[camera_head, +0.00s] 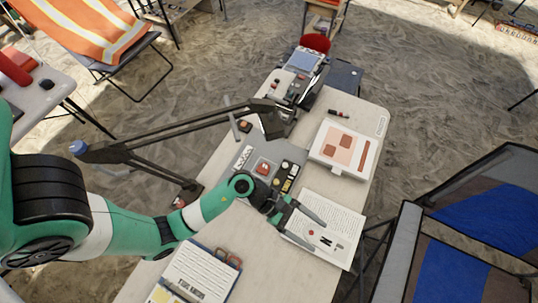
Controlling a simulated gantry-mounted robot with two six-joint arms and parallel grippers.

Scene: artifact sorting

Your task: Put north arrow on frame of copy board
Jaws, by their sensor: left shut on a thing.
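My left gripper (312,233) reaches over a printed white sheet on the table, its two fingers apart around a small dark-marked piece with an N, the north arrow (325,241). The gripper is shut on this piece; whether it touches the sheet below is not clear. The grey copy board (248,178) lies to the left and farther back, under a black jointed stand arm (200,142). A reddish artifact (263,167) sits near its middle, with a light scale bar (243,157) to the left and small dark and yellow items (288,180) to the right. My right gripper is not in view.
The printed sheet (345,220) lies at the table's right edge. A white case with reddish pieces (361,158) stands behind it. A clipboard (205,272) lies at the front left. A blue folding chair (480,222) stands to the right.

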